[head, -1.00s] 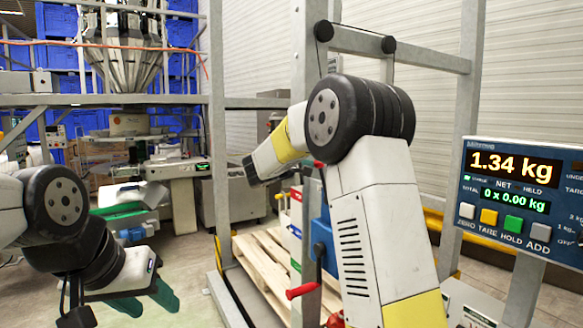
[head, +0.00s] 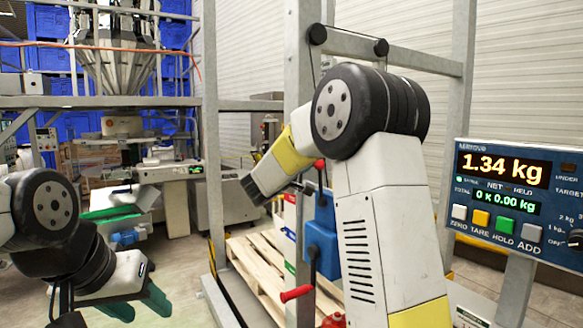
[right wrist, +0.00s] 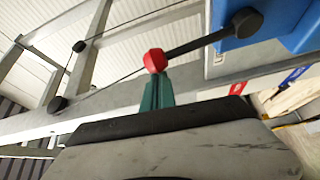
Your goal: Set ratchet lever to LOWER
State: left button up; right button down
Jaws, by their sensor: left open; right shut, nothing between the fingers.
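The ratchet lever (right wrist: 205,40) is a black rod with a red knob (right wrist: 154,60) on its end. It joins a black hub on the blue winch housing (right wrist: 290,22) at upper right in the right wrist view. In the head view the red knob (head: 319,164) shows just above the blue housing (head: 322,225), partly behind my right arm. My right gripper (right wrist: 157,80) is shut and empty, its green fingertips right at the knob; I cannot tell whether they touch. My left gripper (head: 140,304) is open and empty at lower left, far from the winch.
A crank with a red handle (head: 296,293) hangs below the housing. A grey metal frame post (head: 298,100) stands behind the winch. A wooden pallet (head: 255,262) lies on the floor. The scale display (head: 510,195) stands at right.

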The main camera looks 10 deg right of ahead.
jog(key=s+m+h, duration=0.1)
jog(key=s+d+m, duration=0.1)
jog(key=s+m, duration=0.1)
jog(key=s+d+m+t+h, duration=0.1)
jog(key=s+m, duration=0.1)
jog(key=shift+s+h, duration=0.15)
jog(key=shift+h, duration=0.15)
jog(key=shift+s+d+f, duration=0.15)
jog(key=shift+s, duration=0.4)
jog(key=shift+d+f, duration=0.1)
jog(key=shift+w+r, duration=0.1)
jog(key=shift+r, duration=0.15)
send_near(319, 167)
jog(key=a+r, duration=0.1)
jog(key=s+a+r, duration=0.1)
jog(key=shift+s+a+r, duration=0.2)
jog(key=shift+a, duration=0.05)
